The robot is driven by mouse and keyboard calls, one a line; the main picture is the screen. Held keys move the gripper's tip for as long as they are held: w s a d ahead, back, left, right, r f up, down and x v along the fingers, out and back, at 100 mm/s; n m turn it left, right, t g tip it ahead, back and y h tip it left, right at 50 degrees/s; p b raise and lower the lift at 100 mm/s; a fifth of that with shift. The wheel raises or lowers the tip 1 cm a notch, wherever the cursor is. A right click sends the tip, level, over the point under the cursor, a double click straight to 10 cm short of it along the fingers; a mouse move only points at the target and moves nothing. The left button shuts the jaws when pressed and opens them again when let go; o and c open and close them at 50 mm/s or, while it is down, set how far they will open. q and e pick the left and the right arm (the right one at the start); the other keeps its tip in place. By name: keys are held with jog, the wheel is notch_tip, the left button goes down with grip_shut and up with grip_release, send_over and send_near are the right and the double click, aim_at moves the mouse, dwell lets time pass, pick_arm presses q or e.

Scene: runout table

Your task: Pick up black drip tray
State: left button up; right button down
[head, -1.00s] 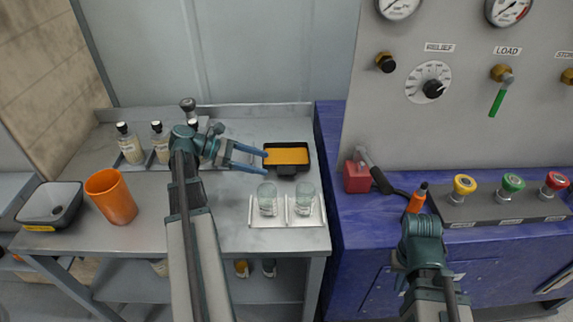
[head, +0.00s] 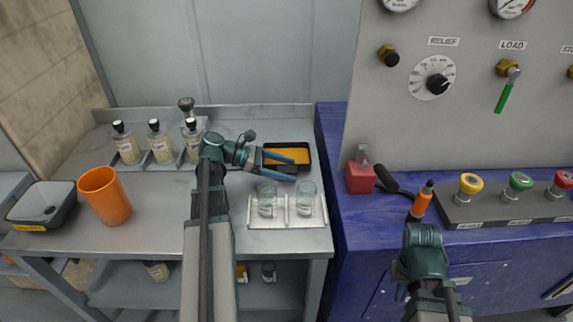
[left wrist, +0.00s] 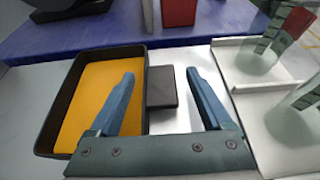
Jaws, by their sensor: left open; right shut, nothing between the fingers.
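The black drip tray (head: 309,156) with a yellow-orange inside lies on the metal table by the back right corner. It also shows in the left wrist view (left wrist: 58,105), with its black handle block (left wrist: 161,88) sticking out of one side. My left gripper (head: 293,170) is open at the front side of the tray. In the left wrist view its two blue fingers (left wrist: 160,74) stand either side of the handle, apart from it, one finger overlapping the tray in the picture. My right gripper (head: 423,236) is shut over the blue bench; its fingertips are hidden.
Two glasses (head: 267,199) stand on a pale tray (head: 285,222) just in front of the drip tray. A red block (head: 361,178) stands on the blue bench (head: 340,215).

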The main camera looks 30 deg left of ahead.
pick_arm(q)
grip_shut()
dwell(0.4)
jog(key=shift+r, duration=0.1)
notch_tip(320, 180, up, 10)
jog(key=p, duration=1)
